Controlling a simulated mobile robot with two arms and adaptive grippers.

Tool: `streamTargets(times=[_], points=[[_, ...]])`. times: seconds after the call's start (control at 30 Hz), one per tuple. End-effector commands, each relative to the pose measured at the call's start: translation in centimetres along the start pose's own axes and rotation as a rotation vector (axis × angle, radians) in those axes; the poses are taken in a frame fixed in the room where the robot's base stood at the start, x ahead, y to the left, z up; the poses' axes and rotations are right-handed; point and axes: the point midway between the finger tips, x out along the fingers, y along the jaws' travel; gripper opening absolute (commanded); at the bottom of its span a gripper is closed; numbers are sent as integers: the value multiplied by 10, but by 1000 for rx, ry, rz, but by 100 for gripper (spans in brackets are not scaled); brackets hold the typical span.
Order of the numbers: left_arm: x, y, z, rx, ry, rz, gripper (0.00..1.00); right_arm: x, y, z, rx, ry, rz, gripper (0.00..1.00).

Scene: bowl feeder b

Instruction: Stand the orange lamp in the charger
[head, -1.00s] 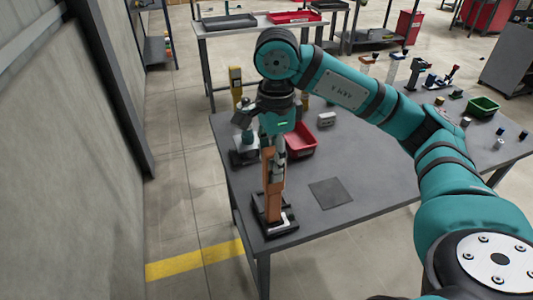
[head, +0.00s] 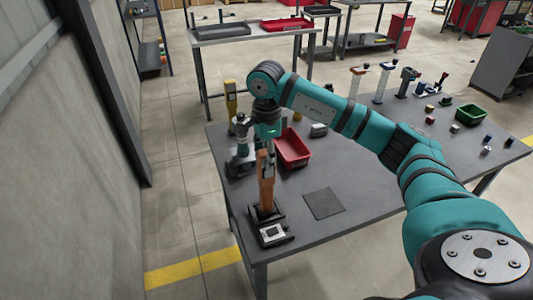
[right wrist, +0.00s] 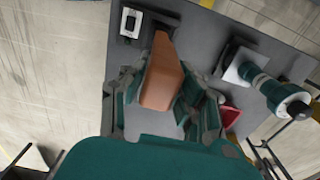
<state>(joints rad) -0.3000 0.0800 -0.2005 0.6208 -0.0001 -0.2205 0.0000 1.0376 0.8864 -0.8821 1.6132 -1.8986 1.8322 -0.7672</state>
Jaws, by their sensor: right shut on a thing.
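The orange lamp (head: 266,187) is upright in my right gripper (head: 267,152), which is shut on its upper part. The charger (head: 271,235) is a black base with a pale square panel near the front left corner of the table. The lamp's lower end is at the charger's rear part; I cannot tell whether it is seated or just above. In the right wrist view the lamp (right wrist: 162,75) lies between the fingers (right wrist: 155,100), and the charger's panel (right wrist: 130,22) shows beside its far end. My left gripper is not in view.
A red bin (head: 293,150) and a dark square mat (head: 323,203) are to the right. A green bin (head: 470,115) and several small parts occupy the table's (head: 365,185) right side.

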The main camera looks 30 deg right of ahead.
Motion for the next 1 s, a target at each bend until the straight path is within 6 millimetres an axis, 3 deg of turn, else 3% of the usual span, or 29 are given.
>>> streamTargets(times=[0.2, 0.23, 0.4, 0.77, 1.0], points=[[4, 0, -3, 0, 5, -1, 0, 4, 0, 0, 0, 0, -1, 0], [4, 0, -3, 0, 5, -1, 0, 3, 0, 0, 0, 0, 0, 33], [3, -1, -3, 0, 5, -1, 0, 3, 0, 0, 0, 0, 0, 54], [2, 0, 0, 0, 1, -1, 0, -3, 0, 0, 1, -1, -2, 54], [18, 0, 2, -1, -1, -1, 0, -46, -1, 1, 1, -3, -7, 54]])
